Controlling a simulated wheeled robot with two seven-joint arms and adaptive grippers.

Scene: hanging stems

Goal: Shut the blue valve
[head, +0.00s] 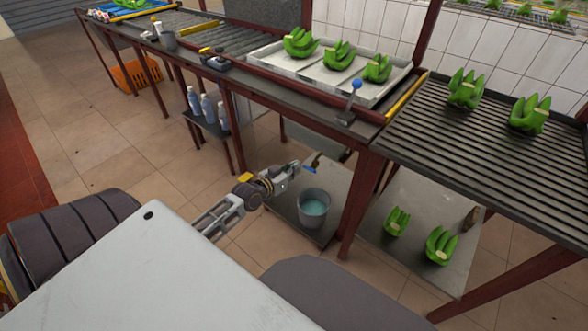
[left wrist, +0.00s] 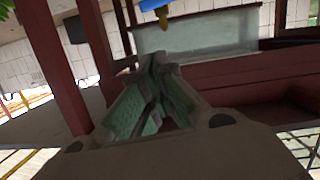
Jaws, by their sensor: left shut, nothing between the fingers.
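The blue valve handle (head: 309,169) sits on a small brass tap (head: 316,159) under the table's edge, above the bucket. In the left wrist view the blue handle (left wrist: 152,4) shows at the top edge, cut off by the frame, with brass (left wrist: 163,17) below it. My left gripper (head: 296,166) is shut and empty. Its fingertips are just left of the blue handle in the head view; I cannot tell whether they touch it. In the left wrist view the closed fingers (left wrist: 156,66) point toward the handle. My right gripper is not in view.
A grey bucket (head: 314,220) with water stands on a low shelf below the tap. A table leg (head: 357,205) is to its right. A blue-knobbed lever (head: 355,88) stands on the table above. Green banana bunches (head: 339,54) lie in a white tray.

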